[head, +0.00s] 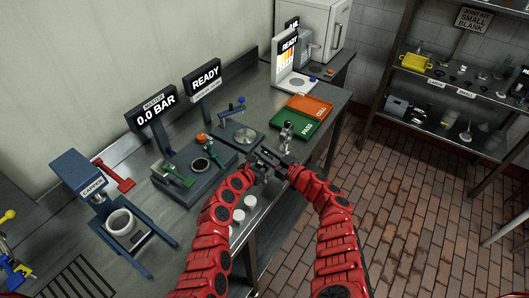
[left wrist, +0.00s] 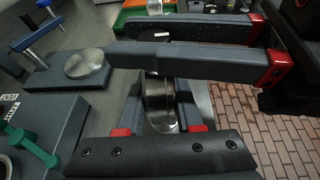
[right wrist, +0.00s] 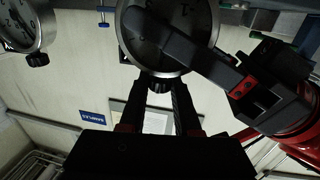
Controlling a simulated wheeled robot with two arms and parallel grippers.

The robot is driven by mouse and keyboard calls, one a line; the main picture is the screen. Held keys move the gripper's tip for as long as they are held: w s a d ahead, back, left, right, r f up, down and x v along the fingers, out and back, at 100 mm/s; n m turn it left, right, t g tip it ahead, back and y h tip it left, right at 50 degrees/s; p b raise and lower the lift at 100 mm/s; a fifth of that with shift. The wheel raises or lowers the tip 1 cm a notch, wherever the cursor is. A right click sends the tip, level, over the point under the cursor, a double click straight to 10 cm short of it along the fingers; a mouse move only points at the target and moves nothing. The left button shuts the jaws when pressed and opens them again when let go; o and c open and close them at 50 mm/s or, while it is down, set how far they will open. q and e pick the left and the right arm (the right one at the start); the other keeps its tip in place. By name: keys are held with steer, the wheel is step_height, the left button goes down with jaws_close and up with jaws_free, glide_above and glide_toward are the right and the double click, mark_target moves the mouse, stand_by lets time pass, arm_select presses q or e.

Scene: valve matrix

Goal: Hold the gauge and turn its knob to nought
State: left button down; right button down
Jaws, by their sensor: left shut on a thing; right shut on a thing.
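The gauge is a round metal drum with a pale dial (right wrist: 197,22) in the right wrist view, and its silver side (left wrist: 158,103) shows edge-on in the left wrist view. My left gripper (left wrist: 158,112) is shut on the gauge body, one finger crossing in front of the dial. My right gripper (right wrist: 158,88) is shut on the small dark knob (right wrist: 157,83) at the dial's rim.
A second gauge (right wrist: 25,28) shows in the right wrist view. Green (head: 296,127) and orange (head: 311,106) trays lie beyond my grippers. A round metal plate (head: 245,136) and the test stand reading 0.0 BAR (head: 155,111) are to the left. Brick floor lies right.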

steer(key=shift+w+d+f, duration=0.2)
steer(key=shift+d+f, duration=0.1)
steer(key=shift+d, duration=0.15)
arm_select(q)
steer(key=shift+r, duration=0.1)
arm_select(e)
steer(key=shift+f+g, duration=0.1)
steer(key=shift+g, duration=0.3)
steer(key=shift+a+n+y, duration=0.1)
steer(key=shift+n+y, duration=0.2)
steer(key=shift+n, duration=0.1)
arm_select(q)
steer(key=shift+a, duration=0.1)
arm_select(e)
steer(key=shift+s+a+r+n+g+y, duration=0.2)
steer(key=shift+a+r+n+g+y, duration=0.1)
steer(key=shift+g+y, duration=0.2)
steer(key=shift+r, duration=0.1)
steer(key=c, duration=0.6)
jaws_free()
